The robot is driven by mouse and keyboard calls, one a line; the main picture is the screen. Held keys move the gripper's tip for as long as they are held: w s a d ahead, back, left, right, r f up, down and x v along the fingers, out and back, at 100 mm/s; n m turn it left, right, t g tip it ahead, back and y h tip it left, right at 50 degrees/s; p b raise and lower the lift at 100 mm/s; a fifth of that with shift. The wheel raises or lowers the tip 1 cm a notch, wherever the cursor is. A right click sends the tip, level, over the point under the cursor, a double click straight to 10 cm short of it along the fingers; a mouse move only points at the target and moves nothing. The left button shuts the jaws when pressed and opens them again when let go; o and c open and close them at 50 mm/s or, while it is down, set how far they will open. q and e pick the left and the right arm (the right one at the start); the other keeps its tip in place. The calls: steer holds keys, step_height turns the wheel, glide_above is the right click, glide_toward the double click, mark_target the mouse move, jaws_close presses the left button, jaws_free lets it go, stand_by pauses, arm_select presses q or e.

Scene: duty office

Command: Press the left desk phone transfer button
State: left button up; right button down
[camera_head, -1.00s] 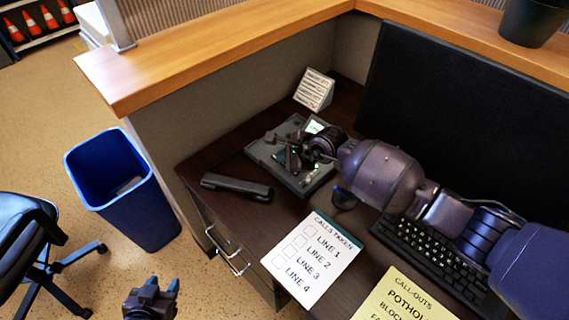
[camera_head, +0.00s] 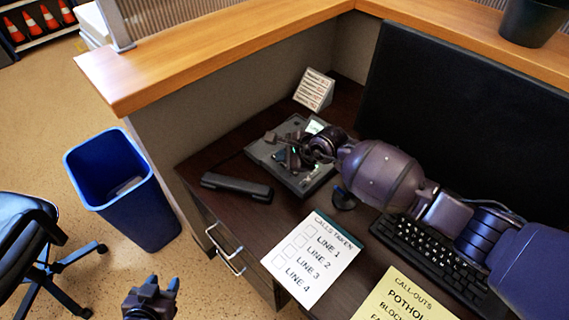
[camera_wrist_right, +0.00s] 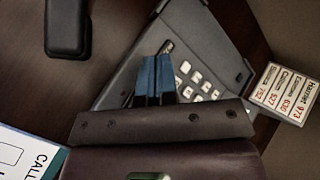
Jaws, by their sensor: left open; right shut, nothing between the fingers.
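The grey desk phone (camera_head: 262,154) sits on the dark desk near the corner of the partition. Its handset (camera_head: 236,186) lies off the phone on the desk, to its left. My right gripper (camera_head: 292,158) is shut and empty over the phone and hides much of its face. In the right wrist view, the blue-tipped fingers (camera_wrist_right: 155,78) are together over the phone body (camera_wrist_right: 205,40), beside the white number keys (camera_wrist_right: 197,82). I cannot tell whether the fingertips touch a button. The transfer button cannot be made out. My left gripper (camera_head: 152,290) is open and empty, low over the floor.
A small number card stand (camera_head: 314,90) is behind the phone. A calls-taken sheet (camera_head: 312,258), a yellow note (camera_head: 400,298) and a keyboard (camera_head: 440,255) lie in front and to the right. A monitor (camera_head: 455,110) stands behind my right arm. A blue bin (camera_head: 120,190) stands left of the desk.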

mark_target(284, 166)
arm_select(q)
steer(key=shift+f, duration=0.25)
arm_select(e)
steer(key=shift+f, duration=0.15)
arm_select(q)
steer(key=shift+s+f, duration=0.1)
steer(key=shift+f, duration=0.05)
arm_select(e)
steer(key=shift+f, duration=0.25)
arm_select(q)
steer(key=shift+f+b, duration=0.15)
steer(key=shift+b, duration=0.2)
arm_select(e)
steer(key=shift+f, duration=0.45)
steer(key=shift+r, duration=0.15)
stand_by(0.4)
arm_select(q)
steer(key=shift+r+p, duration=0.5)
steer(key=shift+r, duration=0.2)
arm_select(e)
steer(key=shift+r, duration=0.75)
arm_select(q)
steer(key=shift+w, duration=0.2)
